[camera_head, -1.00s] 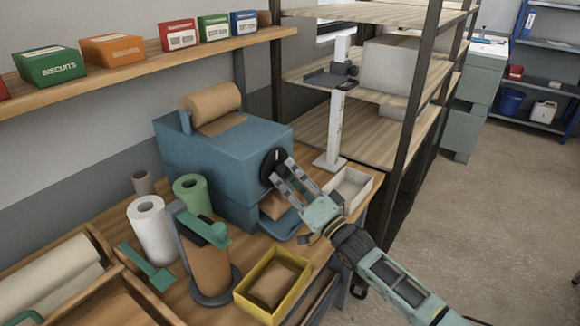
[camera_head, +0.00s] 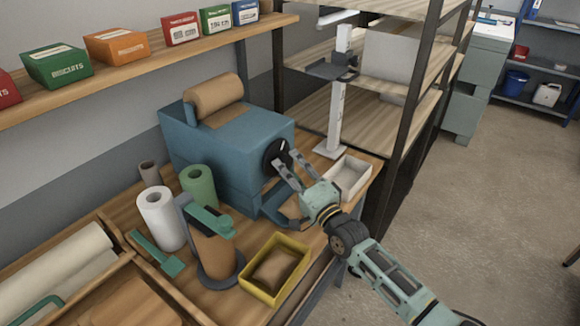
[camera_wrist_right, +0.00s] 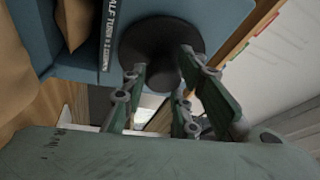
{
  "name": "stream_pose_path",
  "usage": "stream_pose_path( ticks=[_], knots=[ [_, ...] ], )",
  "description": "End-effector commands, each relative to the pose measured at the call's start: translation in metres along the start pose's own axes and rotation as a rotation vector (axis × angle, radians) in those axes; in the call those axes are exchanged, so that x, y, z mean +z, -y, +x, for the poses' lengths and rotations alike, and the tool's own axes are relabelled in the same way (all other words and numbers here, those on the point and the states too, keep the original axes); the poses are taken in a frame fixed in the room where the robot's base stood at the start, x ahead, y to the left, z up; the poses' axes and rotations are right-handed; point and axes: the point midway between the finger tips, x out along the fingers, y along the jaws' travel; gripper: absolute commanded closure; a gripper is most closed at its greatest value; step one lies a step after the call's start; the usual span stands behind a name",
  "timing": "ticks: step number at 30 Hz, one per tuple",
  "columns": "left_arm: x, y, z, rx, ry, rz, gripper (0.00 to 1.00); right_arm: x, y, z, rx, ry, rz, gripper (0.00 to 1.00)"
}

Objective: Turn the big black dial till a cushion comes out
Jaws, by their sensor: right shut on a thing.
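The big black dial (camera_head: 276,156) is on the front of the blue machine (camera_head: 215,150); a white mark shows on its face. It also shows in the right wrist view (camera_wrist_right: 138,40), with its knob between the fingers. My right gripper (camera_head: 289,168) is shut on the dial's knob. Brown paper (camera_wrist_right: 76,22) shows beside the dial in the wrist view, by the machine's opening; I cannot tell whether it is a loose cushion. My left gripper is not in view.
A white tray (camera_head: 350,190) and a white stand (camera_head: 336,115) are right of the machine. A metal-framed shelf (camera_head: 410,115) rises behind my right arm.

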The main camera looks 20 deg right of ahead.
Motion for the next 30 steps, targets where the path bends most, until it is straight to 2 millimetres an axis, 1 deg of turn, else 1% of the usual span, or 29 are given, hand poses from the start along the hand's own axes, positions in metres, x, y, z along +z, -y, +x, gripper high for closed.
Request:
stream_pose_path(
  ticks=[1, 8, 9, 13, 26, 30],
  knots=[
    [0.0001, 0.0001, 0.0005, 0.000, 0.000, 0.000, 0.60, 0.0012, -0.0082, -0.0027, 0.017, 0.002, 0.003, 0.99],
    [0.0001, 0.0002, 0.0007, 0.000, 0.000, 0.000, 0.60, 0.0019, -0.0094, -0.0030, 0.019, 0.004, 0.002, 0.99],
    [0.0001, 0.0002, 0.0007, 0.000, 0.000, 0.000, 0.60, 0.0020, -0.0096, -0.0031, 0.020, 0.004, 0.002, 0.71],
    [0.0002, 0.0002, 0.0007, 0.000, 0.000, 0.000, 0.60, 0.0024, -0.0094, -0.0030, 0.019, 0.004, 0.001, 0.60],
    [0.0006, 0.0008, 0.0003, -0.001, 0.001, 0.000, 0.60, 0.0016, -0.0042, -0.0014, 0.008, 0.003, 0.000, 0.60],
    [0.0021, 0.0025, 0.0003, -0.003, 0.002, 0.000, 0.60, 0.0015, -0.0039, -0.0065, 0.007, 0.002, 0.000, 0.60]
  ],
)
